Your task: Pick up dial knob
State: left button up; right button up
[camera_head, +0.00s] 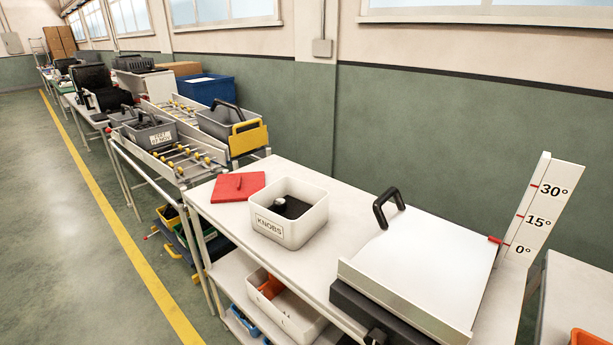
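A white bin labelled KNOBS (314,231) stands open on the white table, left of the middle. Inside it lies a dark piece (297,208) with a small light-coloured round part (280,203) beside it, which looks like the dial knob. The near wall hides part of the bin's floor. Neither of my grippers shows in the head view.
A red lid-like plate (230,187) lies left of the bin. A flat white-lidded appliance with a black handle (388,207) fills the table's right side, before an angle scale (540,205). A roller conveyor (183,160) with grey bins runs behind left. The table's shelf holds another bin (300,322).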

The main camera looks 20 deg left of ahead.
aim_at(280, 204)
jog(key=i+j+z, duration=0.25)
jog(key=j+z, duration=0.2)
jog(key=j, duration=0.6)
jog(key=j+z, duration=0.45)
jog(key=j, duration=0.6)
jog(key=j+z, duration=0.45)
jog(key=j, duration=0.65)
jog(key=k, duration=0.05)
